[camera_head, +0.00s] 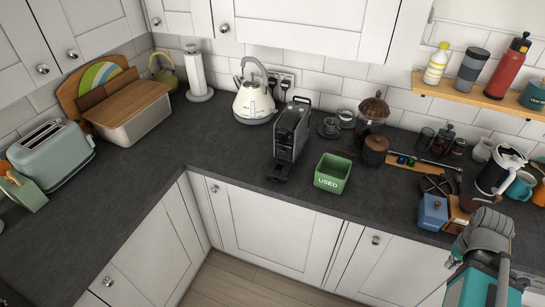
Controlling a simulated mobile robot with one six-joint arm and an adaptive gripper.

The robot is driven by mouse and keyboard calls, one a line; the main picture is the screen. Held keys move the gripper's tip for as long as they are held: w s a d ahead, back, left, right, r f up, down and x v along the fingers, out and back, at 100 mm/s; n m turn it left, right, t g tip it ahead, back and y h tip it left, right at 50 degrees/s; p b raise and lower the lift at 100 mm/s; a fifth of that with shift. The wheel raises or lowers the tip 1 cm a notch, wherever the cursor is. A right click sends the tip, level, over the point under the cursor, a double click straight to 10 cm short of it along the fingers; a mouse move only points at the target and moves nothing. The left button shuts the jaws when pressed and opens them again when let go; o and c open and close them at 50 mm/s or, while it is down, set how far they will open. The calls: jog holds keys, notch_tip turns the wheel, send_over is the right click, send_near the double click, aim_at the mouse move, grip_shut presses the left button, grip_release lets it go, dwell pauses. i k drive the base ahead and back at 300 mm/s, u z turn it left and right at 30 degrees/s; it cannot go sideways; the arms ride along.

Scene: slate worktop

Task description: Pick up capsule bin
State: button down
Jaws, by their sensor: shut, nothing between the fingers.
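The capsule bin is a green, open-topped square box (332,174) with "USED" on its front. It stands upright on the slate worktop (235,165), near the front edge and just right of the black coffee machine. My gripper (486,201) is at the lower right, by the worktop's front edge near a blue box and a wooden box. It is shut and empty, well to the right of the bin and apart from it. The fingertips are small and hard to make out.
The coffee machine (291,132) stands close at the bin's left. A blue box (432,211), a wooden box (458,215) and a brown-lidded jar (374,151) stand to its right. A cream kettle (254,101) is behind.

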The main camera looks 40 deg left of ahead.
aim_at(287, 152)
jog(key=k, duration=1.4)
jog(key=u, duration=1.05)
jog(key=i, duration=1)
jog(key=z, duration=0.05)
